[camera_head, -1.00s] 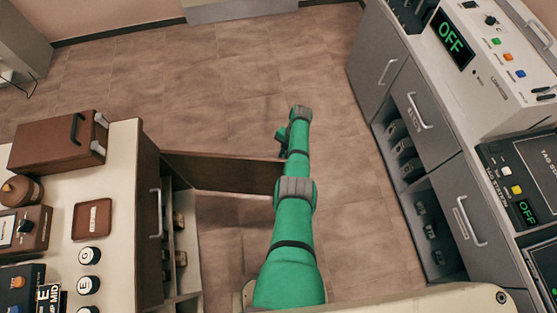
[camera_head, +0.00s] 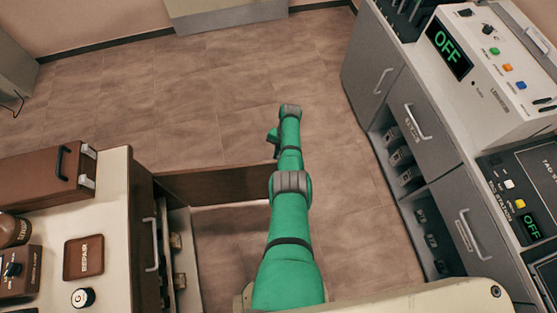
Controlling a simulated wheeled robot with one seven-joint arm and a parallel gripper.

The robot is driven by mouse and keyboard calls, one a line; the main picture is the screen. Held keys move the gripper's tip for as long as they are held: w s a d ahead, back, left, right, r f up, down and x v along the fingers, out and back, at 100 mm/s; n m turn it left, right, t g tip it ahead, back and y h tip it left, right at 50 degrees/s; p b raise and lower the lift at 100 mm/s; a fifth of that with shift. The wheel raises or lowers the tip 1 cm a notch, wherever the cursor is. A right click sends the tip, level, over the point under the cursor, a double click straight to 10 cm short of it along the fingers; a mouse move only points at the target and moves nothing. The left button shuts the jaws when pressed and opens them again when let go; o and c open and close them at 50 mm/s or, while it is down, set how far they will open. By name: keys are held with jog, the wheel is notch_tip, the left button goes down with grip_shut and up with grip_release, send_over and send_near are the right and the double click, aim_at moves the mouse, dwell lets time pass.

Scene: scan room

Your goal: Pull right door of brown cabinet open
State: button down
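The brown cabinet (camera_head: 140,240) stands at the left, with a cream top and a brown front facing right. Its far door (camera_head: 215,185) is swung out, roughly square to the front, and reaches to my arm. The inner shelves (camera_head: 178,250) with small brown items show through the opening. A pale handle (camera_head: 151,245) sits on a closed brown panel above them. My green arm reaches forward over the floor, across the free end of the door. My gripper is hidden beyond or below the arm, so its fingers and any contact with the door cannot be seen.
A grey cabinet (camera_head: 425,135) with handles and open shelves stands along the right, carrying control devices marked OFF. The brown cabinet's top holds a brown case (camera_head: 45,180) and a REPAIR plate (camera_head: 84,257). The floor (camera_head: 215,110) ahead is clear.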

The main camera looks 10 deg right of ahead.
jog(key=c, duration=2.1)
grip_release()
jog(key=shift+f, duration=0.1)
jog(key=shift+a, duration=0.15)
jog(key=shift+w+d+r, duration=0.1)
jog(key=shift+d+r, duration=0.1)
jog(key=shift+r, duration=0.1)
jog(key=v, duration=1)
jog(key=shift+a, duration=0.15)
